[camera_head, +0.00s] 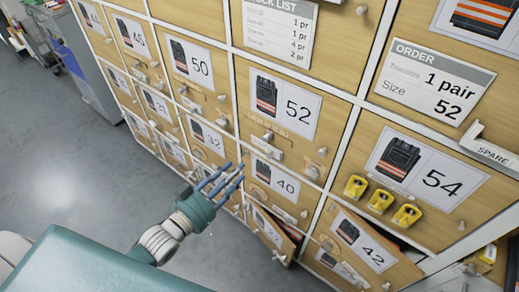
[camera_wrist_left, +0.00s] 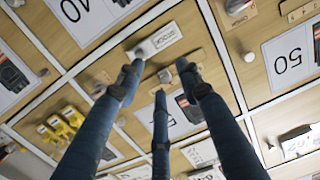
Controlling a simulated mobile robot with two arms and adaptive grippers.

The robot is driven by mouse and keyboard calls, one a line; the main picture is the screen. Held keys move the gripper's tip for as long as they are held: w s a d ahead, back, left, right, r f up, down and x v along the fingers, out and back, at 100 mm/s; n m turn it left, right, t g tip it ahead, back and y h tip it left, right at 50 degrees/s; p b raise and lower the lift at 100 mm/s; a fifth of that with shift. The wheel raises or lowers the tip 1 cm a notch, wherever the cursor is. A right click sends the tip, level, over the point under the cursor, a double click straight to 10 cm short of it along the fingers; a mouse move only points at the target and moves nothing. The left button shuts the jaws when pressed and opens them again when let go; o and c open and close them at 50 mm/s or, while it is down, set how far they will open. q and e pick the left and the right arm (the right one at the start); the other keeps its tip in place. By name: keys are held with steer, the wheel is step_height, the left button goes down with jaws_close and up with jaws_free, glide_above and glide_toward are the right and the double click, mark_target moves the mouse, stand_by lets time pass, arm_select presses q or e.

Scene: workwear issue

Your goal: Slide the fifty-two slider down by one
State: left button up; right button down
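The left wrist view is upside down; there the knob (camera_wrist_left: 182,65) and white holder (camera_wrist_left: 155,40) show between and beyond the fingers. My left gripper (camera_head: 222,178) is open and empty, its blue fingers spread, below and left of the knob. My right gripper is not in view.
An order card (camera_head: 435,82) reads 1 pair, size 52. Several yellow pieces (camera_head: 381,201) hang under the 54 card (camera_head: 425,172). The 42 panel (camera_head: 362,246) and a lower panel (camera_head: 275,233) stand ajar.

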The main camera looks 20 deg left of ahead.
arm_select(q)
steer(key=h, duration=0.1)
glide_toward(264, 139)
steer(key=shift+t, duration=0.4)
steer(key=x, duration=0.5)
steer(key=p+x, duration=0.1)
steer(key=x, duration=0.2)
steer(key=shift+w+d+f, duration=0.1)
steer(key=shift+w+f, duration=0.05)
steer(key=shift+f, duration=0.2)
jaws_close()
